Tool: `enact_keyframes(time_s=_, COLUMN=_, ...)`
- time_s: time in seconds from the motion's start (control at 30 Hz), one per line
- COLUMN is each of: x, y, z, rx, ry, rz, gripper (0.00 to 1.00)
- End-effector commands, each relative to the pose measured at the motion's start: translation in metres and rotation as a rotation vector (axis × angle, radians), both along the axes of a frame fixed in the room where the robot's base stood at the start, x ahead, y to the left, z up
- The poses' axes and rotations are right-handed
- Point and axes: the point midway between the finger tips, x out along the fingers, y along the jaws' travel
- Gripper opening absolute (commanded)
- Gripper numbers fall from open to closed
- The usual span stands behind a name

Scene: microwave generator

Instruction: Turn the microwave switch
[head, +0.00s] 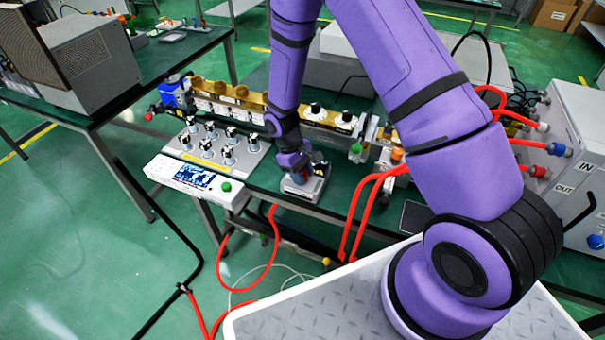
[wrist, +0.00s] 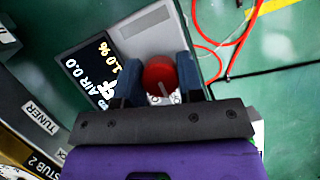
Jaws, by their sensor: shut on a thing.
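The microwave switch is a red round knob (wrist: 160,73) with a pale line across it, on a light grey box (wrist: 148,40). In the wrist view my gripper (wrist: 158,82) has one finger on each side of the knob and is shut on it. In the head view my gripper (head: 300,176) points down over the small grey box (head: 303,191) at the front edge of the bench; the knob is hidden there by the gripper. A dark display (wrist: 92,70) beside the knob reads "AIR 0.0" and "1.0 %".
A white control panel (head: 195,180) with a screen and green button lies to the left, before a plate of several knobs (head: 218,143). A brass waveguide row (head: 235,97) runs behind. Red hoses (head: 370,195) hang at the right, near a grey cabinet (head: 570,150).

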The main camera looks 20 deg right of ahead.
Motion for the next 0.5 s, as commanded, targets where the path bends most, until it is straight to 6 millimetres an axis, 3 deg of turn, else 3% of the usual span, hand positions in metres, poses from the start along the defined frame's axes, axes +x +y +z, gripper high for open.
enact_keyframes(time_s=0.3, x=0.0009, y=0.0002, z=0.0004, rx=0.001, ry=-0.002, rz=0.003, gripper=0.11)
enact_keyframes(time_s=0.33, x=0.0009, y=0.0002, z=0.0004, rx=0.001, ry=-0.002, rz=0.003, gripper=0.37)
enact_keyframes(time_s=0.43, x=0.0007, y=0.0001, z=0.0004, rx=0.001, ry=-0.002, rz=0.003, gripper=0.6)
enact_keyframes(time_s=0.5, x=0.0008, y=-0.0003, z=0.0003, rx=0.0, ry=-0.001, rz=0.002, gripper=0.6)
